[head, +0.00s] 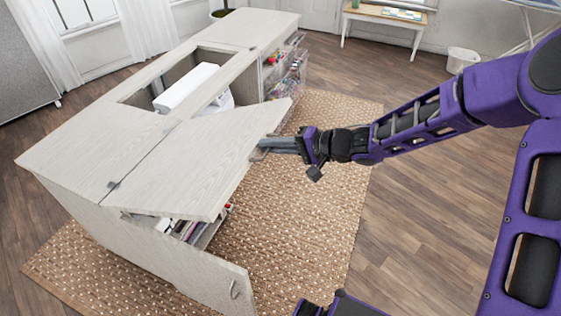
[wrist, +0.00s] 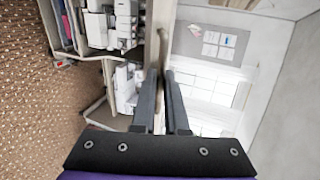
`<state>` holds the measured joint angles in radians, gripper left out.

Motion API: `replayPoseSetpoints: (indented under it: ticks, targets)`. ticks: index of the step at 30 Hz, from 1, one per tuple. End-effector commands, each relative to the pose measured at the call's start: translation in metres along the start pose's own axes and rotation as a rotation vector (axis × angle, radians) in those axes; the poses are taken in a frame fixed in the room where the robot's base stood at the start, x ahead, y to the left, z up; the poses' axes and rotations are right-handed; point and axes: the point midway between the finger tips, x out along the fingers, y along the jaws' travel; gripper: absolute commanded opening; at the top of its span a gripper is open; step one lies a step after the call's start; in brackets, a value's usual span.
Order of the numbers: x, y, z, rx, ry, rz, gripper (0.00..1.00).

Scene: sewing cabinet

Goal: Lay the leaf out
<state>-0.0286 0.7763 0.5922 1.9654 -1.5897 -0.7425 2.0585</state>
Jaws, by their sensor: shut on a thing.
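The leaf (head: 205,160) is a pale wood-grain panel hinged along the top of the sewing cabinet (head: 85,140). It sticks out sideways from the cabinet top, close to level; I cannot tell any small tilt. My gripper (head: 262,147) is at the leaf's outer edge, shut on it. In the wrist view the two fingers (wrist: 162,75) stand on either side of the thin leaf edge (wrist: 162,42). The fingertips are partly hidden behind the leaf in the head view.
A white sewing machine (head: 188,88) sits in the cabinet's opening. A cabinet door (head: 215,278) stands open below the leaf, near shelves with small items. A woven rug (head: 305,215) lies under my arm. A side table (head: 385,18) and a white bin (head: 462,60) are far off.

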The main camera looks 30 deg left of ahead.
Motion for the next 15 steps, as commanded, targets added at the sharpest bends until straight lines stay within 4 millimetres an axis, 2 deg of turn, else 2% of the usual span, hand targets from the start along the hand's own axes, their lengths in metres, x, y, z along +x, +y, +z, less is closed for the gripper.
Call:
replayPoseSetpoints:
  ticks: [1, 6, 15]
  targets:
    - [0.002, -0.013, 0.0, -0.009, -0.002, -0.006, 0.0]
    - [0.004, -0.031, 0.0, -0.008, -0.003, -0.007, 0.0]
    - [0.006, -0.041, 0.001, -0.006, -0.003, -0.007, 0.0]
